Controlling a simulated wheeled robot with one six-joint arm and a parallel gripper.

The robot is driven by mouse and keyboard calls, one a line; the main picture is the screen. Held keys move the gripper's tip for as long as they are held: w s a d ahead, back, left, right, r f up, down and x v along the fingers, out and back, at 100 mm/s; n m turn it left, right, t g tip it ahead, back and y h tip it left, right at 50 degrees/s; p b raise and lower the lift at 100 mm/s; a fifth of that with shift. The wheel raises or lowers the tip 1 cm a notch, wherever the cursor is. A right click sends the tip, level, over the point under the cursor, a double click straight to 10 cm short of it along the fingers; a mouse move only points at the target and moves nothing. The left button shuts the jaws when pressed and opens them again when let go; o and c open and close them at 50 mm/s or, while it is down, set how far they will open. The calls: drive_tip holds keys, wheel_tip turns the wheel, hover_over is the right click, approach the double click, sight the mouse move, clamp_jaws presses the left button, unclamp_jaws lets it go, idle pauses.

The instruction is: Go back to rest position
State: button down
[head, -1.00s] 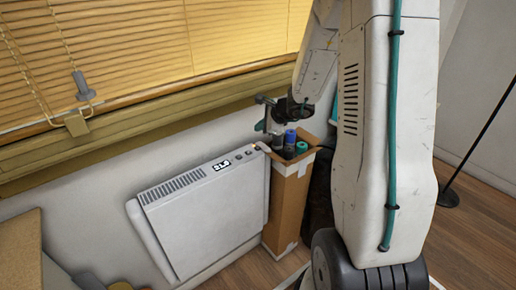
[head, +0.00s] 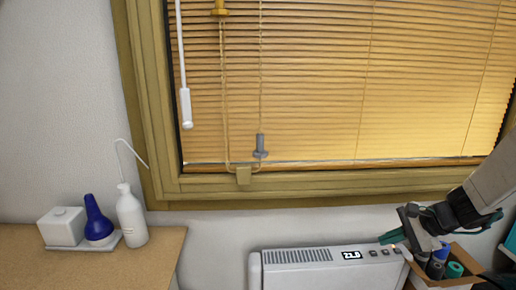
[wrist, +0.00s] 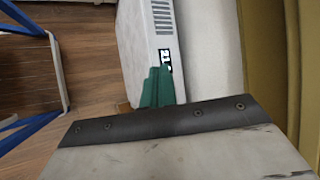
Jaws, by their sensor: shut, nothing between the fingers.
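My gripper (head: 393,237) is at the right of the head view, over the left edge of the open cardboard box and beside the right end of the white heater. Its green fingers also show in the wrist view (wrist: 158,88), closed together with nothing between them. My arm reaches in from the right edge of the head view, and part of it is out of frame.
The white heater (head: 300,272) stands against the wall under a window with yellow blinds (head: 330,80). The cardboard box (head: 412,280) holds several rolls or bottles. A table (head: 90,270) at left carries a white bottle (head: 131,215) and a blue bottle (head: 97,222).

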drive_tip(key=s+a+r+n+g+h, duration=0.1)
drive_tip(key=s+r+n, duration=0.3)
drive_tip(key=s, duration=0.4)
drive_tip(key=s+a+r+n+g+h, duration=0.1)
drive_tip(key=s+a+r+n+h, duration=0.2)
drive_tip(key=s+n, duration=0.3)
drive_tip(key=s+a+r+n+g+h, duration=0.1)
drive_tip(key=s+a+r+n, duration=0.3)
drive_tip(key=s, duration=0.7)
wheel_tip(320, 180, up, 2)
drive_tip(key=shift+s+r+n+g+h, duration=0.1)
drive_tip(key=shift+s+n+g+h, duration=0.25)
drive_tip(key=shift+n+h, duration=0.4)
drive_tip(key=shift+d, duration=0.1)
idle(0.8)
